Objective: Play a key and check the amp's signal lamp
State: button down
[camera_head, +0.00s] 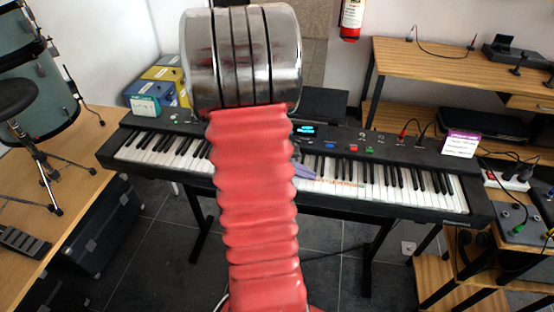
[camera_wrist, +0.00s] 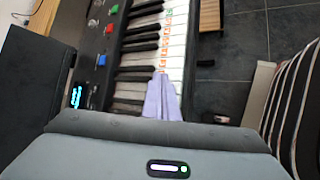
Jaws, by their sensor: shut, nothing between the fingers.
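The keyboard (camera_head: 420,190) lies across its stand, black and white keys facing me, with a lit blue display (camera_head: 302,130). In the wrist view its keys (camera_wrist: 178,45) run up the picture, some white keys marked with coloured letters. My gripper (camera_head: 308,173) shows pale purple fingers, shut and empty, over the keys just right of the middle. In the wrist view the gripper (camera_wrist: 160,76) points at the keys near the black ones; I cannot tell whether it touches one. A dark box (camera_head: 325,103) stands behind the keyboard; I cannot tell whether it is the amp. No signal lamp can be made out.
A purple and white card (camera_head: 461,144) stands on the keyboard's right end. Cables and a power strip (camera_head: 508,176) lie to the right, beside a pedal (camera_head: 522,226). Coloured boxes (camera_head: 160,88) stand behind the left end. Drums stand at far left.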

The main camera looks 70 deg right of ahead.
jog(key=shift+r, duration=2.8)
jog(key=shift+w, duration=0.1)
jog(key=w+a+r+m+t+y, duration=0.1)
jog(key=w+a+r+t, duration=0.25)
jog(key=w+a, duration=0.6)
jog(key=w+a+r+t, duration=0.3)
jog(key=w+a+r, duration=0.3)
jog(key=a, duration=0.6)
jog(key=w+a+r+t+y, duration=0.1)
jog(key=a+r+t+y, duration=0.1)
jog(key=a, duration=1)
jog(key=w+a+r+t+y, duration=0.1)
jog(key=a+r+t+y, duration=0.2)
jog(key=a, duration=0.9)
jog(key=shift+w+a+y, duration=0.3)
jog(key=shift+y, duration=0.1)
jog(key=shift+s, duration=0.1)
